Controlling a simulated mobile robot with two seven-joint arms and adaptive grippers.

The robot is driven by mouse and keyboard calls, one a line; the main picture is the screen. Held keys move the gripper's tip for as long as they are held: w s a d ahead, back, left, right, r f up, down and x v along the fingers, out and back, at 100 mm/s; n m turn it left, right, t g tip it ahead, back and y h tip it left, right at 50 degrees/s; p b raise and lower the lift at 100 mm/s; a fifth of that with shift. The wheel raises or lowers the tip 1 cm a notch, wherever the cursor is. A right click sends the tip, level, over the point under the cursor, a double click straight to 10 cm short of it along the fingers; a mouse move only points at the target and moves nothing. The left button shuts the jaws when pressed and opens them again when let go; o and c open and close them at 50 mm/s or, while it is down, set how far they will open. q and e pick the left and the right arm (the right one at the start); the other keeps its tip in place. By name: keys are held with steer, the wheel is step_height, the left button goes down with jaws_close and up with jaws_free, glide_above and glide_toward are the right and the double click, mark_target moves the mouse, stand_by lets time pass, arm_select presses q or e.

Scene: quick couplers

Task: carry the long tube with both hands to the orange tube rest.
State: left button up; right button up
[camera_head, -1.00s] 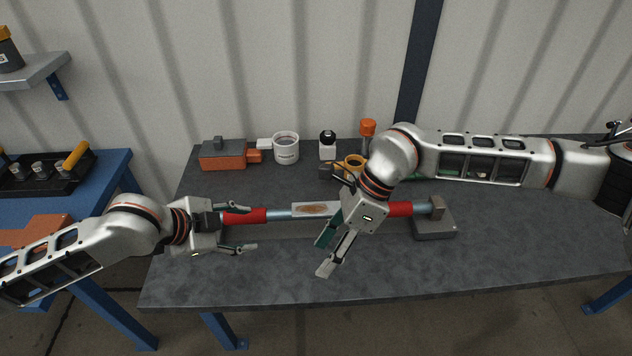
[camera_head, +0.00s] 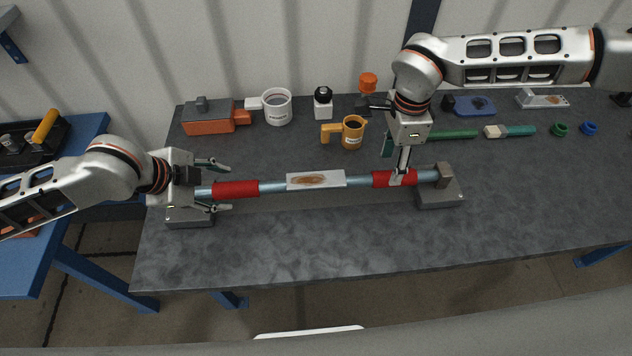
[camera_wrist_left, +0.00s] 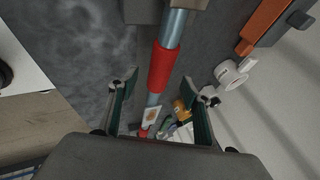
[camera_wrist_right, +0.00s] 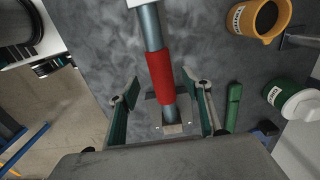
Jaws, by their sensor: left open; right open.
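The long tube (camera_head: 270,187) is light blue with two red sleeves and a white patch with a brown mark in the middle. It lies level across a left grey stand (camera_head: 190,217) and a right grey stand (camera_head: 440,197). My left gripper (camera_head: 219,186) is open at the left end, fingers either side of the tube near the left red sleeve (camera_wrist_left: 161,68). My right gripper (camera_head: 394,166) is open, pointing down at the right red sleeve (camera_wrist_right: 160,76), which shows between its fingers. An orange shape (camera_head: 22,231) on the blue table is mostly hidden by my left arm; I cannot tell whether it is the tube rest.
Behind the tube stand an orange-grey block (camera_head: 209,121), a white mug (camera_head: 277,108), a white bottle (camera_head: 323,106) and an orange mug (camera_head: 352,133). Green couplers and small parts lie at right. The dark table's front strip is clear. A blue table (camera_head: 75,150) stands left.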

mark_target(232, 187)
arm_select(q)
steer(key=x, duration=0.6)
steer(key=shift+w+f, duration=0.1)
steer(key=shift+f, duration=0.05)
arm_select(e)
step_height(232, 187, down, 6)
steer(key=shift+f, duration=0.15)
arm_select(q)
jaws_close()
arm_select(e)
jaws_close()
arm_select(q)
steer(key=shift+w, duration=0.1)
arm_select(e)
steer(key=shift+w+r, duration=0.15)
steer(key=shift+r, duration=0.05)
